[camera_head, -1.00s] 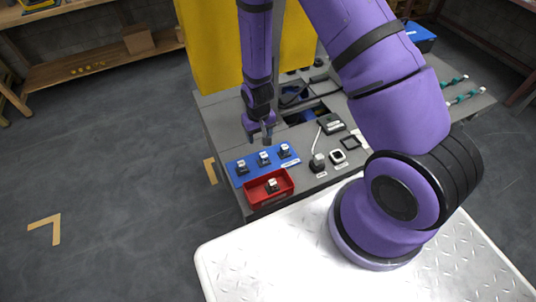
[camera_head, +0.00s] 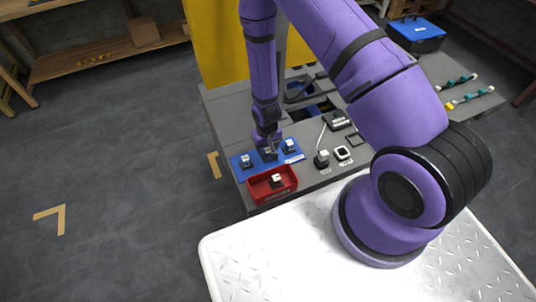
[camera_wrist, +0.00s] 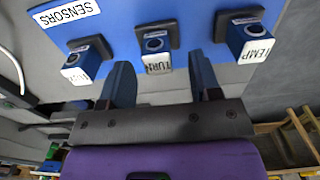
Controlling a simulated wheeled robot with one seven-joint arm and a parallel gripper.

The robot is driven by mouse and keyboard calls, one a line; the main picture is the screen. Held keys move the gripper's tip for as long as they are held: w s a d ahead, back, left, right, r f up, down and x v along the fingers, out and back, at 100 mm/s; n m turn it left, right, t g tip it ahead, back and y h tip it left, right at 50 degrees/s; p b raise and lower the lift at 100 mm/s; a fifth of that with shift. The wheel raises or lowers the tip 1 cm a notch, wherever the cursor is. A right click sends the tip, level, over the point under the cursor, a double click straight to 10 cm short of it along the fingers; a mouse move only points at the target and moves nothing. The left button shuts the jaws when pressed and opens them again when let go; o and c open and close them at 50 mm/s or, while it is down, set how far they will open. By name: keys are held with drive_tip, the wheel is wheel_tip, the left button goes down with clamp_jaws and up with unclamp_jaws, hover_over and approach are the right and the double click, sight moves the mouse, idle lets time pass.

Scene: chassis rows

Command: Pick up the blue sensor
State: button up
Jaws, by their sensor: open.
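Three small sensors with dark bases stand in a row on a blue mat (camera_head: 240,178). In the wrist view all three show blue bodies and white labels: one at the left (camera_wrist: 85,58) with a label I cannot read surely, one marked TURN (camera_wrist: 155,42), and one marked TEMP (camera_wrist: 243,38). My gripper (camera_head: 269,147) is low over the middle sensor. In the wrist view my open gripper (camera_wrist: 160,70) has a finger on each side of the TURN sensor, with gaps visible. Contact is not visible. In the head view my gripper partly hides the middle sensor.
To the right are a dark device (camera_head: 322,160) and a white-framed part (camera_head: 343,153). A blue toolbox (camera_head: 417,33) stands farther back.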

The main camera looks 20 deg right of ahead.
sight(267, 149)
drive_tip(key=shift+f, duration=1.6)
drive_tip(key=shift+c, duration=0.4)
drive_tip(key=c, duration=0.9)
